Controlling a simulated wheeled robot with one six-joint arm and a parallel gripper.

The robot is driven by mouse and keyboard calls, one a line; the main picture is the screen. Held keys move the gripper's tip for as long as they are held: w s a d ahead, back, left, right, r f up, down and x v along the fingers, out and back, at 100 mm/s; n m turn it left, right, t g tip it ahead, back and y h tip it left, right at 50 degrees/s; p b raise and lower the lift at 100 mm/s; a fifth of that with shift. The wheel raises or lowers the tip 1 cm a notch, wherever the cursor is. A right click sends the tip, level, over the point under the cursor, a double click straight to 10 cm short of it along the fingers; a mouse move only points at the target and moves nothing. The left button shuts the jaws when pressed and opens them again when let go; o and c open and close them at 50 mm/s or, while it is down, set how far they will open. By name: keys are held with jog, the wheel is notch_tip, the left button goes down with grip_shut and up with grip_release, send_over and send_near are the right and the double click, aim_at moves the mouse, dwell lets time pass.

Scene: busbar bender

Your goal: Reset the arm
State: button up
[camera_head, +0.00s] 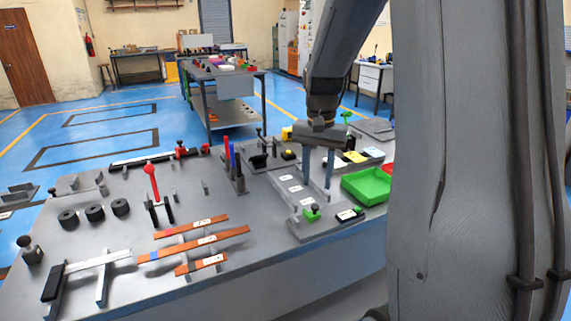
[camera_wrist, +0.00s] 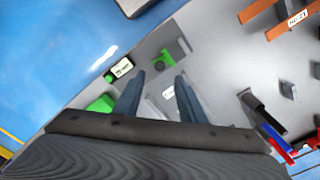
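My gripper (camera_head: 317,182) hangs from my arm and points down over the right part of the grey workbench (camera_head: 120,255). Its two fingers are apart, and no held object shows between them. It is above a grey plate with white labels (camera_head: 290,183), left of the green tray (camera_head: 367,185). In the wrist view my gripper (camera_wrist: 160,78) shows two blue-grey fingers with a clear gap. Behind the gap lies the grey bench top with a small white label. I cannot tell the exact height of the fingertips above the plate.
Several orange busbars (camera_head: 195,240) lie at the bench's front. A red-knobbed lever (camera_head: 150,170), black round pieces (camera_head: 95,213) and upright red and blue handles (camera_head: 232,155) stand left of my gripper. A green-based clamp (camera_head: 312,213) is near the front edge. Blue floor lies beyond.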

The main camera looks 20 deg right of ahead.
jog(key=s+a+f+n, duration=0.3)
jog(key=s+a+n, duration=0.1)
jog(key=s+a, duration=0.3)
jog(key=s+a+f+n, duration=0.4)
jog(key=s+a, duration=0.4)
jog(key=shift+s+a+n+t, duration=0.15)
jog(key=shift+a+n+t, duration=0.05)
jog(key=shift+n+t, duration=0.2)
dwell(2.0)
